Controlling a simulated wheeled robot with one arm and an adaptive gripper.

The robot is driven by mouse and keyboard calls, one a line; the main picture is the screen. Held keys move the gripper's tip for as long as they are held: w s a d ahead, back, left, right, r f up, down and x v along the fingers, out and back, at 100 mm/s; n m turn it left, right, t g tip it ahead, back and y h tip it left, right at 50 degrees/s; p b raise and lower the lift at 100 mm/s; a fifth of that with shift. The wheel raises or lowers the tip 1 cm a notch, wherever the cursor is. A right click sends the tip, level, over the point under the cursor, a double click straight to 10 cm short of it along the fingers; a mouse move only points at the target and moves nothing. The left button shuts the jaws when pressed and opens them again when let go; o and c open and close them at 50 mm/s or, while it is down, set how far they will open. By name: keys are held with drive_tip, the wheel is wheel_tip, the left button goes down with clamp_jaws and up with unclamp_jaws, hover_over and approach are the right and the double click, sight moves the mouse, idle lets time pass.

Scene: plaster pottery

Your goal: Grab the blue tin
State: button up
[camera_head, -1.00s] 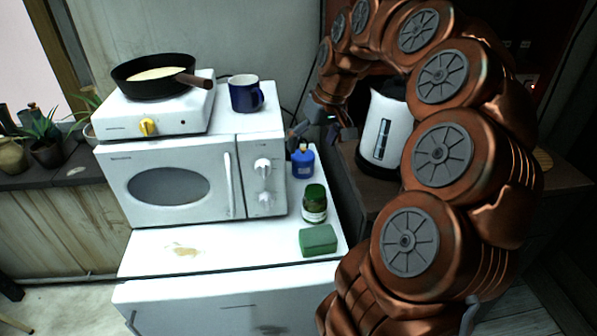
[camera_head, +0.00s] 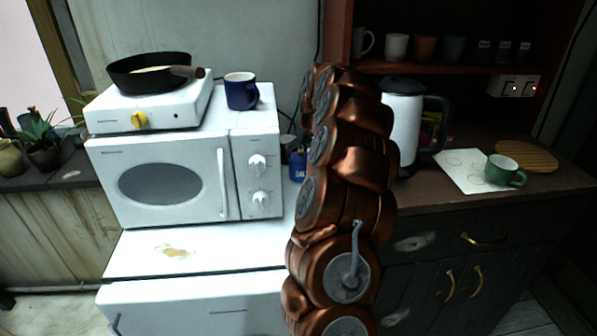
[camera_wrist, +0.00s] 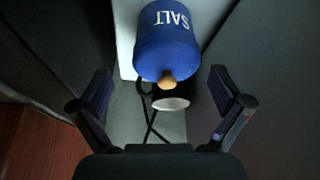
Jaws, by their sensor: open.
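The blue tin (camera_head: 298,165) stands right of the microwave on the white top, partly hidden by my arm in the head view. In the wrist view the tin (camera_wrist: 168,42) shows white SALT lettering and a light wooden knob toward me. My gripper (camera_wrist: 160,76) is open and empty. My arm hides the gripper in the head view.
The white microwave (camera_head: 160,180) stands close left of the tin, with a hot plate (camera_head: 150,112), pan (camera_head: 150,74) and blue mug (camera_head: 241,92) on top. A white kettle (camera_head: 402,125) stands to the right on the dark counter. A black cord (camera_wrist: 149,122) hangs near the tin.

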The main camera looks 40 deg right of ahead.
sight(301, 166)
drive_tip(key=shift+a+p+x, duration=0.2)
drive_tip(key=shift+p+x, duration=0.1)
drive_tip(key=shift+x, duration=0.75)
drive_tip(key=shift+a+p+x, duration=0.15)
drive_tip(key=shift+p+x, duration=0.1)
drive_tip(key=shift+x, duration=0.85)
drive_tip(key=shift+a+p+x, duration=0.2)
drive_tip(key=shift+p+x, duration=0.1)
drive_tip(key=shift+x, duration=0.75)
drive_tip(key=shift+s+f, duration=0.15)
drive_tip(key=shift+c, duration=0.2)
drive_tip(key=c, duration=1.1)
drive_tip(key=shift+c, duration=0.2)
